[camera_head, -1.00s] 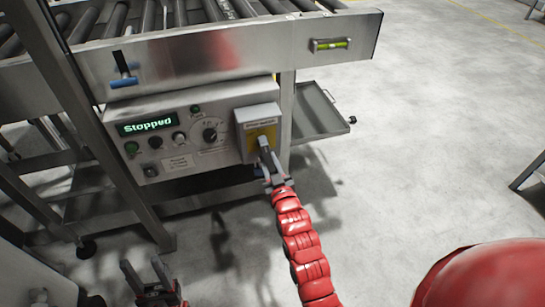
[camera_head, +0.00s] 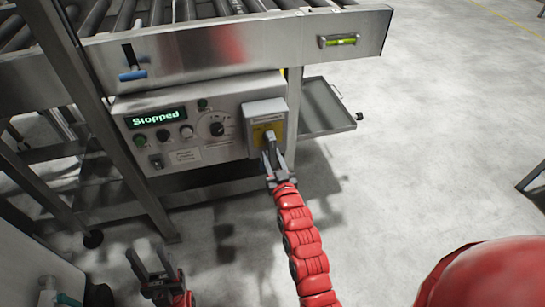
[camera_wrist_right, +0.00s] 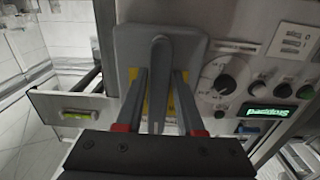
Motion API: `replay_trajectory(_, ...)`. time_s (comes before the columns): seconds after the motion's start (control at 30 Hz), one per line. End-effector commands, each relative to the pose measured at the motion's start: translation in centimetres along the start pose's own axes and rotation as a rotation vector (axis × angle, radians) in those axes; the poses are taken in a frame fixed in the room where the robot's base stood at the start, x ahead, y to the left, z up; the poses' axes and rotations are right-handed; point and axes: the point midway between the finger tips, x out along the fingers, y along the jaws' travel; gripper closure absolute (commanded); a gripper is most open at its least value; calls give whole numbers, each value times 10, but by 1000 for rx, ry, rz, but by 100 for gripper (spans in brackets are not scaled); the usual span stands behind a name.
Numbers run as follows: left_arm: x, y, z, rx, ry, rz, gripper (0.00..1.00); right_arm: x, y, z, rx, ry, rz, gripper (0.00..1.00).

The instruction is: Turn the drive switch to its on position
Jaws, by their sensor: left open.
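The drive switch is a grey box (camera_head: 264,112) with a yellow plate, at the right end of the control panel (camera_head: 200,155). In the right wrist view its grey lever (camera_wrist_right: 159,60) stands upright in the picture over the yellow plate. My right gripper (camera_head: 273,160) is at the switch, its fingers (camera_wrist_right: 160,95) on either side of the lever with gaps showing. In the head view the gripper partly hides the lever. My left gripper (camera_head: 150,262) is open and empty, low at the left. The panel display (camera_head: 156,118) reads "Stopped".
The panel also bears a black dial (camera_head: 217,129), several buttons and a small rocker switch (camera_head: 157,161). A roller conveyor (camera_head: 230,50) lies above it, with a blue-handled lever (camera_head: 133,74). A metal tray (camera_head: 325,108) juts out right of the panel.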

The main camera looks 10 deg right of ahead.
Motion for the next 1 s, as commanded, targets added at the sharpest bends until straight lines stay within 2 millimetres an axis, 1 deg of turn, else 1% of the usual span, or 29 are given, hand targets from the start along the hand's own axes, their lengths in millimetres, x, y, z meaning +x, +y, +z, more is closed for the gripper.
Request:
replay_trajectory(0.03, 0, 0, 0, 0, 0, 0, 50, 0, 0, 0, -1, 0, 0, 52)
replay_trajectory(0.1, 0, 0, 0, 0, 0, 0, 50, 0, 0, 0, -2, 1, 0, 40)
replay_trajectory(0.4, 0, 0, 0, 0, 0, 0, 50, -1, 0, -1, -4, 2, 1, 40)
replay_trajectory(0.53, 2, 0, 0, 0, 0, 0, 50, -10, 0, 1, -4, -2, 1, 40)
replay_trajectory(0.67, 5, 0, -1, 0, 0, 0, 50, -31, 0, -1, -4, -1, 0, 40)
replay_trajectory(1.0, 14, -1, -2, 0, 0, 0, 50, -108, 0, 1, -4, -5, 0, 40)
